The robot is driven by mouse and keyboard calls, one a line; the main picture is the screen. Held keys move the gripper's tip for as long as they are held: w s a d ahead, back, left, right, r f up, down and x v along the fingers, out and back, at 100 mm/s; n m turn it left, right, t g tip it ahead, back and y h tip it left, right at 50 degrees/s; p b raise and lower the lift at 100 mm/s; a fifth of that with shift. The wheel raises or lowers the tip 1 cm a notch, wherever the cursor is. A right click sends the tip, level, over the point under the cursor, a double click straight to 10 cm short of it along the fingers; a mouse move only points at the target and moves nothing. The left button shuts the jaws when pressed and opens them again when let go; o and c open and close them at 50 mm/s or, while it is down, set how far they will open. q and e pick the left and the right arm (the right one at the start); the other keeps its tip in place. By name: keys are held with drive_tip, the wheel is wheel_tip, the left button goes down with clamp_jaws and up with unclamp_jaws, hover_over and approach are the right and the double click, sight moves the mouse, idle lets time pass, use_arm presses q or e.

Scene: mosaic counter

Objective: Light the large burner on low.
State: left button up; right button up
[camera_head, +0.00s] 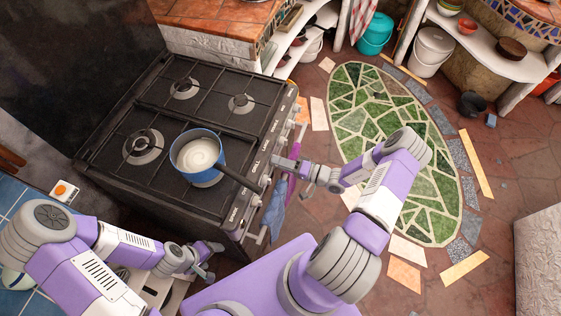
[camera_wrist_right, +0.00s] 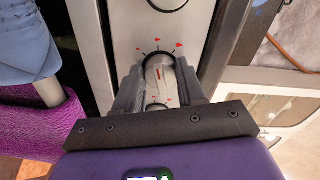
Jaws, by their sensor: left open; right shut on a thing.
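My right gripper (camera_head: 278,164) is at the stove's front panel, and in the right wrist view its two fingers (camera_wrist_right: 160,88) are shut on a silver knob (camera_wrist_right: 160,70) with a red line on it. Red marks surround the knob. The black stove (camera_head: 165,115) has several burners. A wide burner (camera_head: 143,146) is bare; two others (camera_head: 184,88) (camera_head: 240,103) are bare too. A blue pot (camera_head: 200,150) with white liquid covers most of another burner. No flame shows on the bare burners. My left gripper (camera_head: 208,262) is open and empty near the stove's near corner.
The pot's dark handle (camera_head: 240,180) points toward the front panel. Blue and magenta cloths (camera_head: 272,215) hang at the stove front, close to my right gripper. An orange button box (camera_head: 63,190) sits on the blue tiled counter. The floor with a green mosaic (camera_head: 380,120) is open.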

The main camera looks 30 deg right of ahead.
drive_tip(key=shift+f+n+p, duration=0.1)
drive_tip(key=shift+n+p, duration=0.85)
drive_tip(key=shift+n, duration=2.55)
drive_tip(key=o, duration=1)
drive_tip(key=v, duration=0.7)
drive_tip(key=shift+s+d, duration=0.15)
drive_tip(key=shift+d, duration=0.1)
drive_tip(key=shift+c, duration=0.2)
